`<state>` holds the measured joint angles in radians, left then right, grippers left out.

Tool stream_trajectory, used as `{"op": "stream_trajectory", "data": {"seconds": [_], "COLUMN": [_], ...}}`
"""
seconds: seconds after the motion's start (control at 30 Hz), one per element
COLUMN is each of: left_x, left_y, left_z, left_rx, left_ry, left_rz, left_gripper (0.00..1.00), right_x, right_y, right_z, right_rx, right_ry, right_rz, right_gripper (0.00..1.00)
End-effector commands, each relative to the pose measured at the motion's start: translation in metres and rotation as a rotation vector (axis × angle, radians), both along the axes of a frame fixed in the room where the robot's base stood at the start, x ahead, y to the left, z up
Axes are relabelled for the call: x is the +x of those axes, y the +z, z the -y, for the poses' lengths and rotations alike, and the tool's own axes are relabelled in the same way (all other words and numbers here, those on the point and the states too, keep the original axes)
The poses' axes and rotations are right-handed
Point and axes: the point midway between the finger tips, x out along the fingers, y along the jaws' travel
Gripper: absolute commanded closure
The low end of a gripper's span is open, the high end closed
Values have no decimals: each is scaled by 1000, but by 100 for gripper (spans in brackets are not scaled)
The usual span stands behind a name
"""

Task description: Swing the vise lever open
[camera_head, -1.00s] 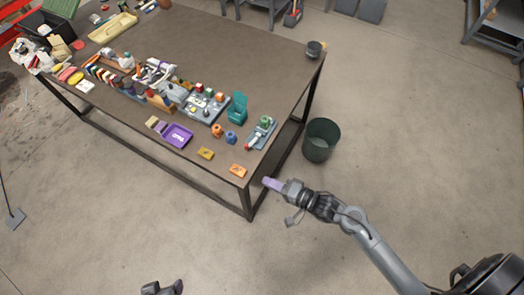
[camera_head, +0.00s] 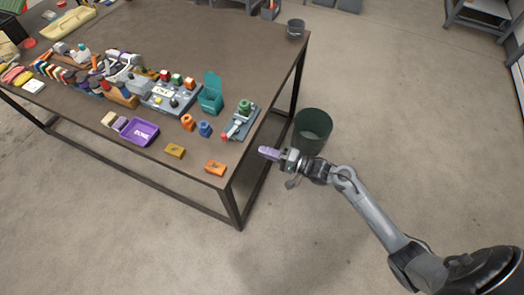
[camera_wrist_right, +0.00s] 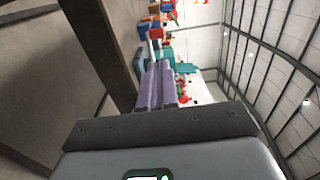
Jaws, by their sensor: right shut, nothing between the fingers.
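The vise (camera_head: 241,119) is a small grey fixture with a green round part on top, near the table's right edge in the head view. Its pale lever (camera_head: 231,132) has a red end and points toward the table's front. My right gripper (camera_head: 268,152) is shut and empty, with lilac fingers. It is apart from the vise, off the table's edge, to the lower right of the lever. The shut fingers also show in the right wrist view (camera_wrist_right: 156,88), pointing toward colored objects. I cannot tell there which part is the lever. My left gripper is not in view.
The brown table (camera_head: 190,55) holds a teal open box (camera_head: 211,95), a purple tray (camera_head: 138,132), blue and orange pieces and yellow and orange blocks near the vise. A dark green bin (camera_head: 312,130) stands on the floor right of the table.

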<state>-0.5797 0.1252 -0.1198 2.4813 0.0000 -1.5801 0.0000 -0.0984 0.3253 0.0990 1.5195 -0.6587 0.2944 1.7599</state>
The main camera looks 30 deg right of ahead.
Motion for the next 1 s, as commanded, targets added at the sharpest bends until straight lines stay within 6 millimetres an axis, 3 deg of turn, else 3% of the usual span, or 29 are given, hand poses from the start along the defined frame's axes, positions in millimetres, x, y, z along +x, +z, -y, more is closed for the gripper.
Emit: {"op": "stream_trajectory", "data": {"seconds": [0.6,1.0], "left_x": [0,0], "left_y": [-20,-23], "left_z": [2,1], "left_rx": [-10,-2], "left_ry": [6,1], "left_rz": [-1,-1], "left_gripper": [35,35], "right_x": [86,102], "right_y": [-1,-1], "right_z": [-58,-69], "right_rx": [0,-1], "right_ry": [-1,-1], "right_rz": [0,-1], "right_gripper": [100,100]}}
